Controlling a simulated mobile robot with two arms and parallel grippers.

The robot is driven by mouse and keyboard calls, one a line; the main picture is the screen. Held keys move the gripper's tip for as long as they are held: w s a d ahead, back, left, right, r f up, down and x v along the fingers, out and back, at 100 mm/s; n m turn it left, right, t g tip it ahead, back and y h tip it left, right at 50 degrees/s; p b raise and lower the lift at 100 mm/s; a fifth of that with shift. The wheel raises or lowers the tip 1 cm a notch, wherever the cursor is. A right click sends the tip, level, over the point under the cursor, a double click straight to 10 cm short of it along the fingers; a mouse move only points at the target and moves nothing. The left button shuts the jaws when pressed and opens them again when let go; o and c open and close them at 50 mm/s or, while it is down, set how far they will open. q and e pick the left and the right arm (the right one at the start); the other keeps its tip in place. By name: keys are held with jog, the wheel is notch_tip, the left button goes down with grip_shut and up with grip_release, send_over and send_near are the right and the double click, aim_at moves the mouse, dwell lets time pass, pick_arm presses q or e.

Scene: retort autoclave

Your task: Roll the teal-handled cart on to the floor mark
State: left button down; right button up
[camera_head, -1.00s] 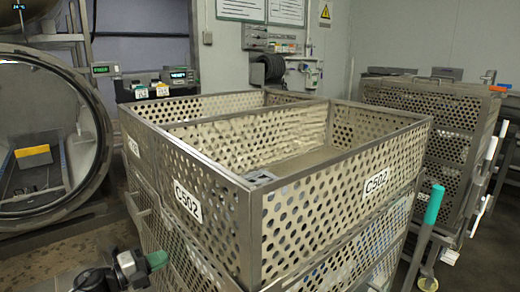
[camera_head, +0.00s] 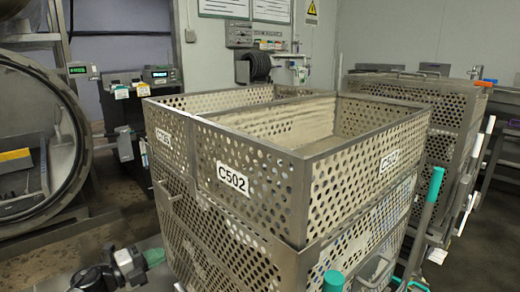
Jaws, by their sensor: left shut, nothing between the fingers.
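The cart carries stacked perforated metal baskets (camera_head: 250,185) labelled C502 and fills the middle of the head view. A teal handle grip (camera_head: 434,185) stands on an upright post at its right side. Another teal piece (camera_head: 333,281) shows at the bottom edge, probably a second grip of the same cart. My left gripper (camera_head: 145,262) is at the lower left, beside the cart's left side, shut and empty, with a green part at its tip. I cannot tell whether it touches the cart. My right gripper is not in view. The floor mark is not visible.
A round open retort vessel (camera_head: 38,140) stands at the left. A second perforated basket stack (camera_head: 420,95) stands close behind at the right. A black hose coil (camera_head: 256,67) hangs on the back wall. Some floor (camera_head: 480,240) is clear at the right.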

aim_at(199, 237)
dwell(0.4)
pick_arm(q)
jog(key=shift+b+x, duration=1.1)
jog(key=shift+x, duration=2.8)
jog(key=shift+w+d, duration=0.1)
jog(key=shift+w, duration=0.05)
jog(key=shift+b+x, duration=0.8)
jog(key=shift+x, duration=0.7)
jog(key=shift+b+x, duration=0.7)
jog(key=shift+x, duration=0.65)
